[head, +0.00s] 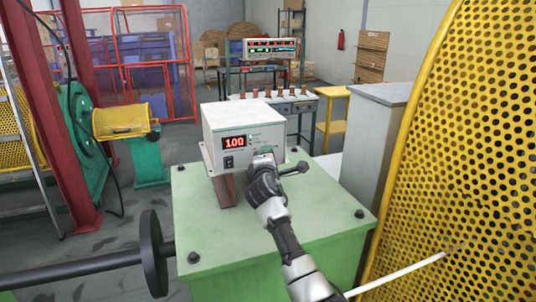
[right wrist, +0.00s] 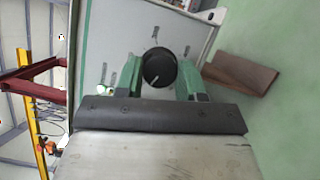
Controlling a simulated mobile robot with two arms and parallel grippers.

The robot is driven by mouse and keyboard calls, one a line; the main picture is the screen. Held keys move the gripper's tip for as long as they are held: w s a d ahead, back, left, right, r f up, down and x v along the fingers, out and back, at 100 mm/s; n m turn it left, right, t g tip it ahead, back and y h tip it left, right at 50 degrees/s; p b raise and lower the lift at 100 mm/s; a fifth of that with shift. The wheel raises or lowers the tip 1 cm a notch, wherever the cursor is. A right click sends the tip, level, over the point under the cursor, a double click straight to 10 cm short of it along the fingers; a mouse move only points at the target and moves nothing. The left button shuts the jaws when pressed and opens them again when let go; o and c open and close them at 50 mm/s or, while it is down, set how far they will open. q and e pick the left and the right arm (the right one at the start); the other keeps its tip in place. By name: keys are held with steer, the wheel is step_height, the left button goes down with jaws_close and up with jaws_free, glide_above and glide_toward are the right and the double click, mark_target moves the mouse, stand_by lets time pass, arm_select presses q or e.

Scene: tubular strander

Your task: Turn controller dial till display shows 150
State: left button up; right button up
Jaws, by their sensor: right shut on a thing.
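The controller (head: 243,131) is a white box on a green machine housing (head: 205,225). Its red display (head: 234,142) reads 100 in the head view. My right gripper (head: 264,158) reaches the right part of the controller's front and hides the dial there. In the right wrist view the dial (right wrist: 159,67) is a round black knob with a pale pointer line. The fingers of my right gripper (right wrist: 160,78) stand on both sides of it and are shut on it. My left gripper is not in view.
A black switch (head: 229,162) sits below the display. A yellow perforated guard (head: 470,150) stands close on the right, and a grey cabinet (head: 373,140) is behind the arm. A dark shaft with a disc (head: 152,253) is at the lower left.

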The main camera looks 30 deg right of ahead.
steer(key=shift+r+m+g+y+p, duration=0.1)
steer(key=shift+m+g+y+p, duration=0.4)
steer(key=shift+m+p, duration=0.75)
steer(key=shift+m+g+y+p, duration=0.3)
steer(key=shift+m+y+p, duration=0.45)
steer(key=shift+m, duration=0.9)
steer(key=o, duration=0.9)
steer(key=shift+b+v, duration=1.4)
steer(key=shift+v, duration=4.05)
